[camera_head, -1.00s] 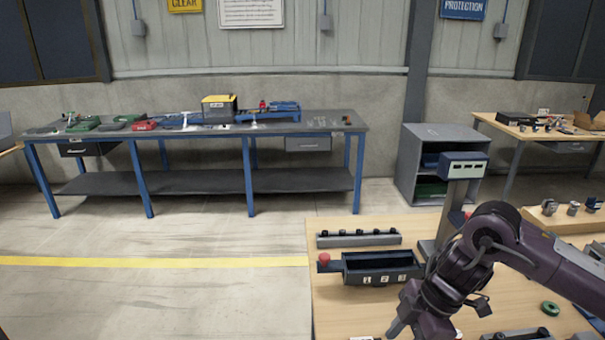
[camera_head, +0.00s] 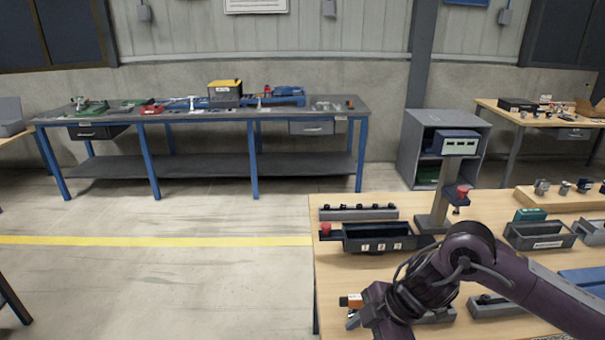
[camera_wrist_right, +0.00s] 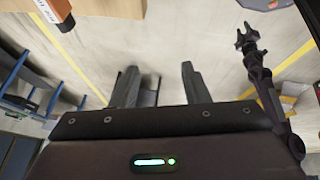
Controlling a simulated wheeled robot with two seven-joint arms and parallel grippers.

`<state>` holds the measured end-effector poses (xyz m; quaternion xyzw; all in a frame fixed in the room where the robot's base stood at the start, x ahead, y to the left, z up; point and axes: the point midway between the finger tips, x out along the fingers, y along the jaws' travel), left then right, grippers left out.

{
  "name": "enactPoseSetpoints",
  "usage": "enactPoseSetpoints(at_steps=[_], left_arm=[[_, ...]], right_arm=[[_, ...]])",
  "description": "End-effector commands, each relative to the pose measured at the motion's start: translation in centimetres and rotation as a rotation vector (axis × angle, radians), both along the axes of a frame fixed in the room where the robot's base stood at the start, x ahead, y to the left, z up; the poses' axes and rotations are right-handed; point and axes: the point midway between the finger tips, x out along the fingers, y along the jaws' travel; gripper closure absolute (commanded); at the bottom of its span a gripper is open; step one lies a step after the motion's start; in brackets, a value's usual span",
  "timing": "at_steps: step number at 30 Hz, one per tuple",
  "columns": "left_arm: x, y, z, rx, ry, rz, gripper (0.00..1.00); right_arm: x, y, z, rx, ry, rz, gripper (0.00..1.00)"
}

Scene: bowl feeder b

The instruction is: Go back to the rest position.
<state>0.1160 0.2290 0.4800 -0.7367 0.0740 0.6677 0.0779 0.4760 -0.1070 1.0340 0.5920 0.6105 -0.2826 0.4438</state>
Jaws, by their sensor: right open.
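My right arm comes in from the right in the head view. Its gripper (camera_head: 358,320) is low over the near left edge of the wooden table (camera_head: 345,270), beside a small orange and white block (camera_head: 350,301). In the right wrist view the two fingers of my right gripper (camera_wrist_right: 159,88) are wide apart with nothing between them, and floor shows beyond. A dark arm with a gripper (camera_wrist_right: 247,38), apparently my left one, shows at the upper right of that view, too small to read its fingers. It is not in the head view.
A dark bin (camera_head: 378,238) with numbered labels, a grey rail (camera_head: 358,213) and a post with a display box (camera_head: 456,143) stand on the table. Grey trays (camera_head: 540,236) stand to the right. Open floor (camera_head: 150,285) lies left of the table.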

Motion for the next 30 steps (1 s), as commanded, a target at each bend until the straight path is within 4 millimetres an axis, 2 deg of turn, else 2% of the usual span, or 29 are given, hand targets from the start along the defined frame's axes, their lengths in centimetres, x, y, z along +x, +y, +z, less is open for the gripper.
enactPoseSetpoints(at_steps=[7,12,16,19,22,26,30], left_arm=[[-0.7,0.1,-0.1,0.001,0.011,0.001,0.64],[-1.0,0.1,-0.1,0.002,0.015,0.001,0.64],[-0.9,0.1,-0.1,0.002,0.014,0.001,0.64],[-0.9,0.1,-0.1,0.002,0.013,0.001,0.64],[-0.8,0.1,-0.1,0.002,0.013,0.001,0.64],[-0.7,0.1,-0.1,0.001,0.011,0.001,0.64],[-0.6,0.1,0.0,0.001,0.009,0.001,0.64]], right_arm=[[-1.0,7.5,-0.8,0.145,-0.150,0.027,0.58],[-1.6,13.2,0.8,0.307,-0.285,-0.081,0.58],[-1.4,14.4,2.7,0.399,-0.348,-0.278,0.58],[-1.0,13.1,3.3,0.424,-0.353,-0.477,0.58],[-1.0,10.0,2.8,0.407,-0.314,-0.701,0.58],[-2.3,4.6,0.6,0.323,-0.210,-0.986,0.58],[-5.2,-0.4,-2.2,0.213,-0.083,-1.205,0.58]])
